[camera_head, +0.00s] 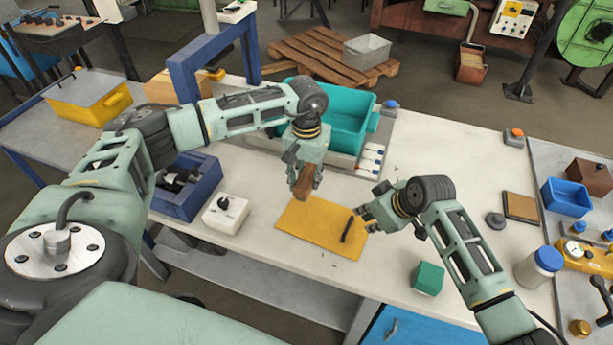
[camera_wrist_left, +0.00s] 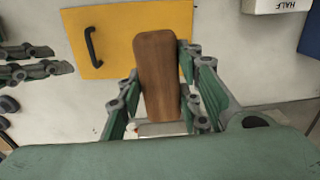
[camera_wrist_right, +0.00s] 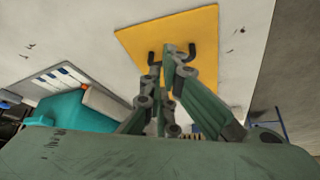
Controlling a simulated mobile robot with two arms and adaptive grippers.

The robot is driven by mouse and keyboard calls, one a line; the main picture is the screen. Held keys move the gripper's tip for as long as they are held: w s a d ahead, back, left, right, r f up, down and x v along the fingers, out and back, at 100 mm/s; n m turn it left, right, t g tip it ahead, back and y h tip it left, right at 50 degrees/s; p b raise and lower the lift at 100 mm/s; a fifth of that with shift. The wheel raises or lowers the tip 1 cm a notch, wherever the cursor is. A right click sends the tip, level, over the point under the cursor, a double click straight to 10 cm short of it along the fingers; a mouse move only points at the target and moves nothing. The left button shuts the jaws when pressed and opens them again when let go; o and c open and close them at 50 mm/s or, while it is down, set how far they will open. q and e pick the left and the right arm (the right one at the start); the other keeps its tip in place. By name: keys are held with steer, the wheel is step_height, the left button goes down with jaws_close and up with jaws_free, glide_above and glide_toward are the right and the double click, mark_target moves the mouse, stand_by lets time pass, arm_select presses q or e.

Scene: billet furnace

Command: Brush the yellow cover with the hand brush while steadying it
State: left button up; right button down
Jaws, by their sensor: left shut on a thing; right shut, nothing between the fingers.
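The yellow cover (camera_head: 300,230) lies flat on the white table, with a black bar handle (camera_head: 349,228) near its right edge. My left gripper (camera_head: 305,166) is shut on the hand brush (camera_head: 304,182), whose brown wooden body points down over the cover's far left edge. The brush fills the gap between the fingers in the left wrist view (camera_wrist_left: 158,75); its bristles are not visible, and contact with the cover cannot be told. My right gripper (camera_head: 362,213) is shut and empty beside the handle. In the right wrist view its fingertips (camera_wrist_right: 168,52) partly hide the handle; touching is unclear.
A white box with a dial (camera_head: 226,212) and a blue bin (camera_head: 184,190) stand left of the cover. A teal tub (camera_head: 335,118) is behind it. A green block (camera_head: 428,279) sits at front right. Table space right of my right gripper is partly clear.

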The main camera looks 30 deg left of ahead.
arm_select(q)
steer(key=shift+r, duration=0.1)
step_height(320, 180, up, 2)
steer(key=shift+r+p, duration=0.1)
steer(key=shift+p, duration=0.2)
steer(key=shift+r, duration=0.3)
arm_select(e)
steer(key=v, duration=1.2)
steer(key=shift+r, duration=0.45)
